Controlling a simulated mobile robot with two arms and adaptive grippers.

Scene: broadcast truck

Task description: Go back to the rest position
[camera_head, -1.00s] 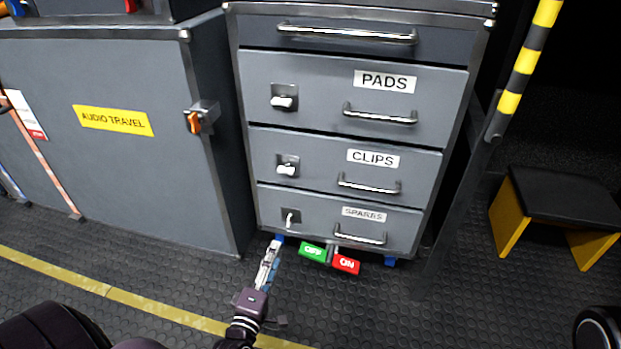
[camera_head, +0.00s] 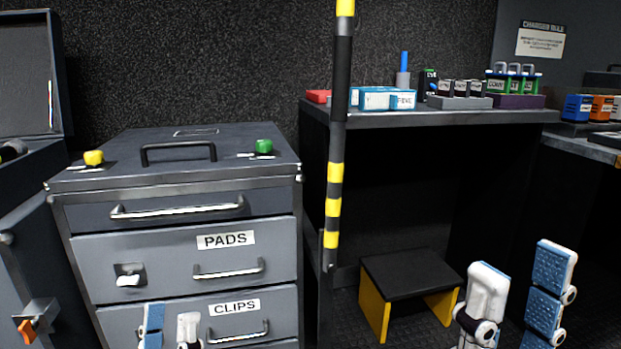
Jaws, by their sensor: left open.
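My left gripper (camera_head: 170,330) shows at the bottom left, in front of the drawer cabinet (camera_head: 85,215). Its two fingers, one with a blue pad and one white, stand apart with nothing between them. My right gripper (camera_head: 519,302) shows at the bottom right, pointing up, with its white and blue-padded fingers spread wide and empty. It is to the right of the black and yellow step stool (camera_head: 408,273). The rest of both arms is out of view.
The cabinet has PADS and CLIPS drawers, and a yellow and a green knob on top. A striped pole (camera_head: 334,205) stands right of it. A shelf (camera_head: 440,121) behind holds boxes and labelled items. At left, a cabinet door has an orange latch (camera_head: 27,329).

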